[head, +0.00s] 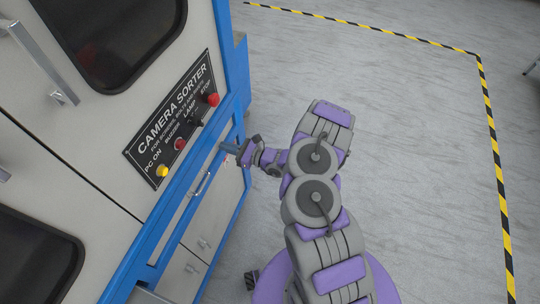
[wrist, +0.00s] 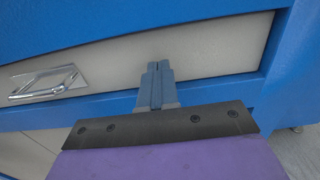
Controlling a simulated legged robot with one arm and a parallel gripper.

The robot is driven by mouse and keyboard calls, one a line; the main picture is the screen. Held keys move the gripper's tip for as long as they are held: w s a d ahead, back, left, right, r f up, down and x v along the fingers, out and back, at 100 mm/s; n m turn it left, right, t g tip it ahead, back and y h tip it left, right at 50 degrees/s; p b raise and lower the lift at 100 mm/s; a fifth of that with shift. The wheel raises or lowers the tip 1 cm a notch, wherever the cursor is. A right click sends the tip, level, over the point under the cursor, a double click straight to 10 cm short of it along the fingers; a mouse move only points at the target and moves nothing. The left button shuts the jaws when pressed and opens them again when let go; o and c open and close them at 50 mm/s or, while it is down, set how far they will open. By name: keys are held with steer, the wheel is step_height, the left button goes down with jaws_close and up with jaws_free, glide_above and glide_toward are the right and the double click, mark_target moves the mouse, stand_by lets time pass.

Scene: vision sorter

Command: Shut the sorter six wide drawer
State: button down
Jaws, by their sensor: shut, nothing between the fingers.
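The wide drawer has a pale grey front (wrist: 215,50) set in a blue frame, with a metal handle (wrist: 44,82) at the left of the wrist view. In the head view its narrow front (head: 184,213) and handle (head: 202,183) show under the sorter's label panel. The front looks about level with the frame; I cannot tell whether a small gap remains. My gripper (wrist: 158,66) is shut and empty, its tips at the drawer front, right of the handle. In the head view my gripper (head: 226,150) is at the drawer's far end. Contact is not clear.
The camera sorter (head: 150,90) fills the left, with a label panel (head: 178,125) of buttons and a red stop knob (head: 213,99) above the drawer. Lower cupboard doors (head: 217,215) are below it. Open grey floor (head: 420,150) lies right, bounded by black-and-yellow tape (head: 493,140).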

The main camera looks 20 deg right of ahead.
steer(key=w+d+p+v, duration=0.1)
steer(key=w+p+v, duration=0.15)
steer(key=v, duration=1.05)
steer(key=s+a+r+n+g+y, duration=0.2)
steer(key=a+r+n+g, duration=0.3)
steer(key=r, duration=0.4)
steer(key=s+a+r+n+g+y, duration=0.2)
steer(key=s+a+r+n+g, duration=0.15)
steer(key=a+r, duration=0.45)
steer(key=s+a+r+n+g+h, duration=0.25)
steer(key=s+r+n+g, duration=0.35)
steer(key=s+r+n, duration=0.3)
steer(key=s+d+r+n+g+h, duration=0.1)
steer(key=s+r+n+h, duration=0.15)
steer(key=s, duration=0.25)
steer(key=s+r+n+g+h, duration=0.1)
steer(key=s+r+n+h, duration=0.1)
steer(key=s+h, duration=0.3)
steer(key=s+d+r+n+t+h, duration=0.1)
steer(key=s+d+t+h, duration=0.1)
steer(key=s+d+h, duration=0.2)
steer(key=s+d+r+n+t+h, duration=0.1)
steer(key=s+d+h, duration=0.3)
steer(key=s+d, duration=0.4)
steer(key=d+n+t, duration=0.1)
steer(key=d, duration=0.3)
steer(key=shift+d+h, duration=0.4)
